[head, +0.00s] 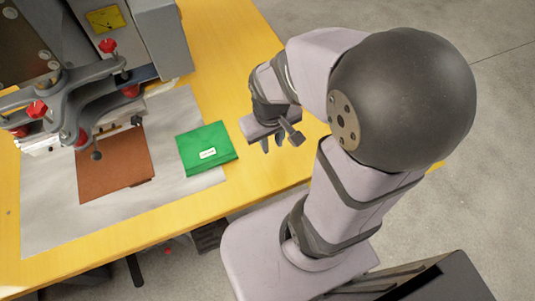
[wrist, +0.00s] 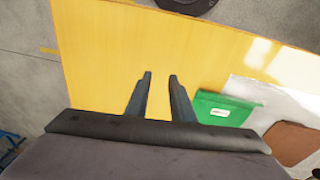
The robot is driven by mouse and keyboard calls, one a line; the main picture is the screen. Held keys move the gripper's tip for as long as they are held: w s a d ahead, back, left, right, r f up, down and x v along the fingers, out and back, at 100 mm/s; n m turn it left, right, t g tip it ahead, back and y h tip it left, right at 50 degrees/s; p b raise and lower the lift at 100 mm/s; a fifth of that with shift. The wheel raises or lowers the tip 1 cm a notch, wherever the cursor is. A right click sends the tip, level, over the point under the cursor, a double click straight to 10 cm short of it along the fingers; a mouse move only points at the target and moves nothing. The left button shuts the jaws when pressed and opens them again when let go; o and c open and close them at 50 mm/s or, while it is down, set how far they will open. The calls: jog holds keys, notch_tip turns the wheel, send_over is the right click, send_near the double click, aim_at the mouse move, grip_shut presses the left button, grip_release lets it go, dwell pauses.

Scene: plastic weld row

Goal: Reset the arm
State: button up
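My gripper (head: 273,143) hangs above the yellow table, right of the green packet in the head view. In the wrist view my gripper (wrist: 160,76) points at the bare yellow tabletop, with its two fingers apart and nothing between them. My arm is folded, with a large dark round joint nearest the head camera.
The green packet (head: 207,155) with a white label and a brown sheet (head: 115,167) lie on a pale mat (head: 50,225). A grey machine (head: 150,40) with red-knobbed clamps (head: 70,110) stands at the left. The yellow table (head: 235,60) is clear beyond my gripper.

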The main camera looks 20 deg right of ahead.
jog(key=shift+m+g+y, duration=0.3)
jog(key=shift+g+y, duration=0.1)
jog(key=shift+g, duration=0.2)
jog(key=s+a, duration=0.2)
jog(key=s, duration=0.1)
jog(key=shift+s+a+r, duration=0.1)
jog(key=shift+s+a, duration=0.15)
jog(key=shift+a, duration=0.15)
notch_tip(320, 180, up, 11)
jog(key=p, duration=1)
jog(key=shift+p, duration=0.35)
jog(key=shift+f, duration=0.25)
jog(key=shift+c, duration=0.2)
